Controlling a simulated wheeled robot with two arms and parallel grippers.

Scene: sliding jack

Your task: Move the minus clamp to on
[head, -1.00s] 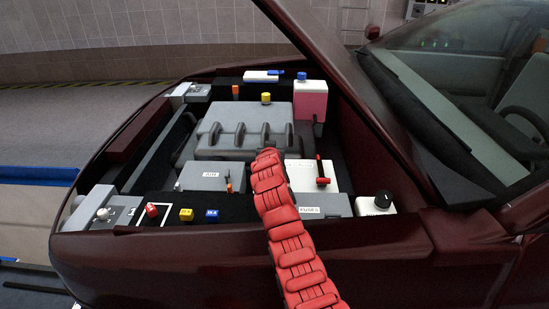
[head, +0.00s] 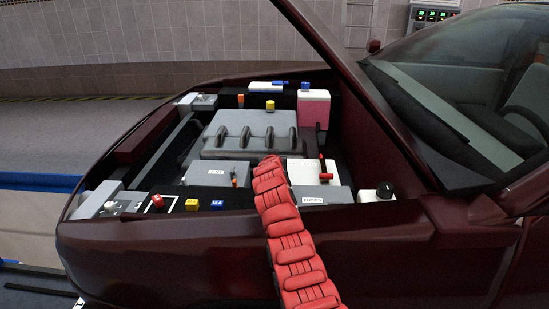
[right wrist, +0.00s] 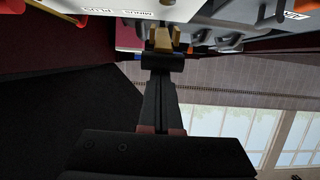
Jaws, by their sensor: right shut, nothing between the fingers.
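The white battery box (head: 308,172) sits in the engine bay, just right of the end of my red arm. I cannot tell which is minus. In the right wrist view, the label reading MINUS and PLUS (right wrist: 135,14) is at the top, upside down, with a red part (right wrist: 75,17) to its left. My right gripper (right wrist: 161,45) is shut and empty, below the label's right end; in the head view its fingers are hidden. My left gripper is not in view.
A grey engine cover (head: 245,132) lies behind the arm. A grey AIR box (head: 213,172) is left of it and a FUSES box (head: 322,195) right of it. The raised hood (head: 350,95) bounds the right side. Coloured switches line the front edge.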

